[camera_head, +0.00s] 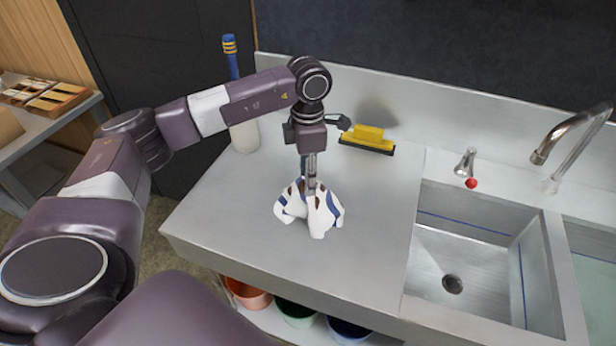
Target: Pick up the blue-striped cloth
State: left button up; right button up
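The white cloth with blue stripes (324,215) is bunched up on the steel counter (230,225), left of the sink. It also shows some brown patches. My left gripper (309,186) points straight down into the top of the cloth. Its fingers are close together with cloth bunched around their tips, so it looks shut on the cloth. The cloth's lower edge is at or very near the counter; I cannot tell whether it is lifted. My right gripper is not in view.
A yellow and black squeegee (369,138) lies behind the gripper. A white container (245,135) with a blue-handled tool (231,58) stands at back left. The sink (465,260) with faucet (570,135) is at right. Buckets (296,313) sit below. The counter around the cloth is clear.

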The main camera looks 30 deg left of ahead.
pick_arm(q)
grip_shut()
dwell(0.8)
dwell(0.9)
notch_tip(320, 180, up, 12)
jog(key=p, duration=0.7)
